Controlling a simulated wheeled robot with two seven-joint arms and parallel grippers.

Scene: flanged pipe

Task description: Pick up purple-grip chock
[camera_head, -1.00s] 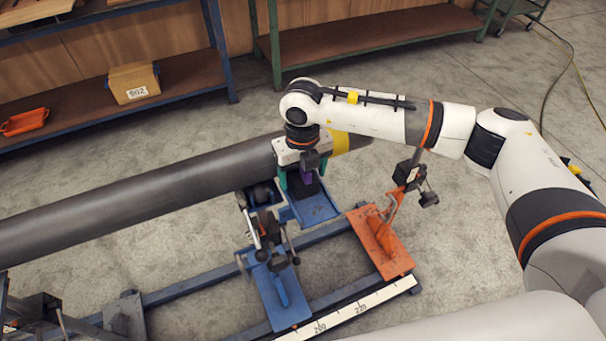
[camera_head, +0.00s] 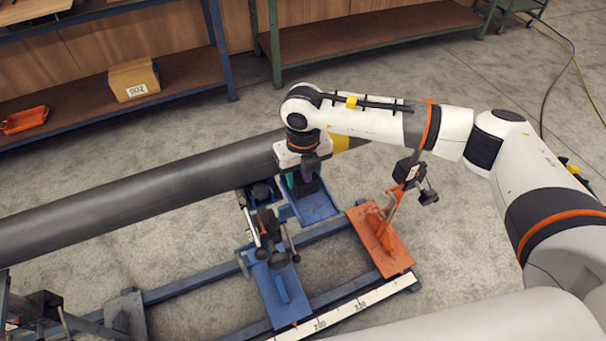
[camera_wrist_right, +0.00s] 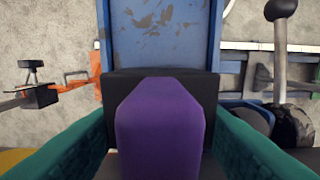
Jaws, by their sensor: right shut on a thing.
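The purple-grip chock is a black block with a purple grip (camera_wrist_right: 160,135), seen close up in the right wrist view. In the head view the purple grip (camera_head: 307,174) shows only in part below my right wrist. My right gripper (camera_wrist_right: 160,150) has teal fingers on both sides of the purple grip and is shut on it. The black body (camera_wrist_right: 112,92) of the chock is at the blue plate (camera_wrist_right: 160,35), beside the grey pipe (camera_head: 150,188). I cannot tell whether it touches the plate. My left gripper is not in view.
A blue clamp stand (camera_head: 278,290) and an orange clamp stand (camera_head: 382,245) sit on the blue rail frame close to the right gripper. A scale strip (camera_head: 345,306) runs along the front. Shelves with a numbered box (camera_head: 134,80) stand behind, with open floor between.

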